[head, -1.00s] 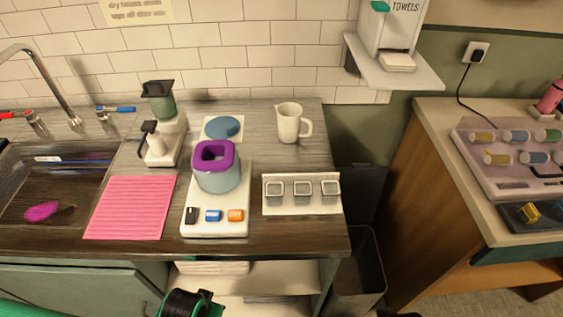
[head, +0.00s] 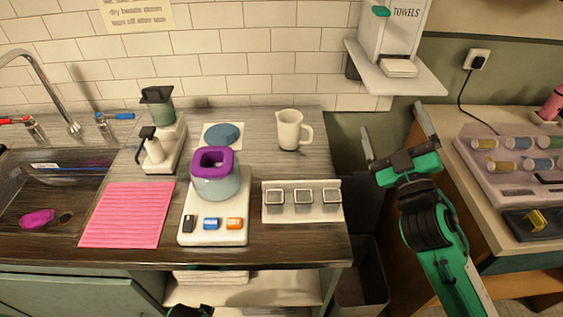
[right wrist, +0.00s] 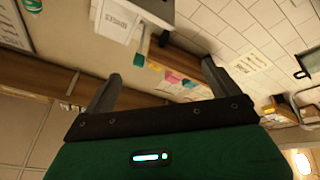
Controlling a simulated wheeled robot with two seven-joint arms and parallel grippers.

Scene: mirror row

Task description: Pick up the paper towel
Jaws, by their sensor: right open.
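The paper towel (head: 398,67) is a small white folded stack. It lies on the light shelf (head: 410,83) under the white dispenser (head: 392,28) marked TOWELS, at the top right of the head view. The dispenser, with a teal lever (right wrist: 142,45), also shows tilted in the right wrist view; I cannot make out the paper towel there. My right gripper (head: 393,118) is open and empty, below the shelf and apart from it, its fingers pointing up. My left gripper is out of view; only a dark piece of my left arm shows at the bottom edge.
The counter holds a white mug (head: 289,130), a scale (head: 214,232) with a purple-rimmed pot and a pink mat (head: 128,214). A dark bin (head: 362,280) stands in the gap before the right-hand counter (head: 440,170). The air between gripper and shelf looks clear.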

